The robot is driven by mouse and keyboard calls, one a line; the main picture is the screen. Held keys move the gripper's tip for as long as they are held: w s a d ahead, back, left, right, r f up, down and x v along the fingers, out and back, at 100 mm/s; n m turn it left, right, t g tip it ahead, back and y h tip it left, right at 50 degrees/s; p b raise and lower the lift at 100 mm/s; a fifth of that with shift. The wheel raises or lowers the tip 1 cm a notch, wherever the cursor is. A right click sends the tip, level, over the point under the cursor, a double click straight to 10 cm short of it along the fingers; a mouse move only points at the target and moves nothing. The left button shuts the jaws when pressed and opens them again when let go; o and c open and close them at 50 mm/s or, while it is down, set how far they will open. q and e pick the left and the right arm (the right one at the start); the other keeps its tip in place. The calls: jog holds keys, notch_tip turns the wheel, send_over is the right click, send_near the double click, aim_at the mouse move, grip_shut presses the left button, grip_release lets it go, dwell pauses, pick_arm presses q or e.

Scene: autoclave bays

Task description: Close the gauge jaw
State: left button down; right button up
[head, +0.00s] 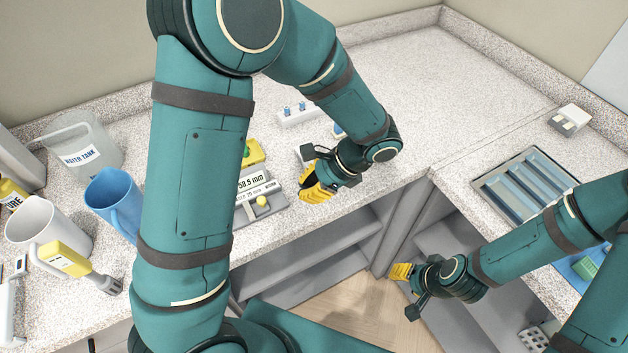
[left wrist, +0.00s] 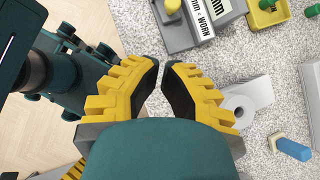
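The gauge (head: 262,190) is a grey device with a display reading 58.5 mm and a yellow knob (head: 262,201). It lies on the speckled counter, partly hidden behind my left arm in the head view. In the left wrist view part of the gauge (left wrist: 203,22) shows at the top, with a label ending in WORN. My left gripper (head: 313,187) is right of the gauge near the counter's front edge, apart from it. In the left wrist view its yellow fingers (left wrist: 163,64) have a narrow empty gap between their tips. My right gripper (head: 400,272) hangs over the floor; its finger gap is unclear.
A blue jug (head: 113,200), a white mug (head: 50,228) and a water tank (head: 82,148) stand at left. A white block with blue pegs (head: 297,115) lies behind my left arm. A compartment tray (head: 522,183) sits on the right counter.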

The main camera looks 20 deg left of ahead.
aim_at(266, 209)
pick_arm(q)
jog(key=x, duration=0.5)
jog(key=shift+f, duration=0.25)
jog(key=shift+s+a+f, duration=0.1)
jog(key=shift+s+a, duration=0.15)
jog(key=shift+a, duration=0.4)
jog(key=shift+s+a+f, duration=0.1)
jog(key=shift+s+a, duration=0.1)
jog(key=shift+a, duration=0.45)
jog(key=shift+s+a+f, duration=0.15)
jog(key=shift+s+a, duration=0.1)
jog(key=shift+a, duration=0.35)
jog(key=shift+b, duration=0.3)
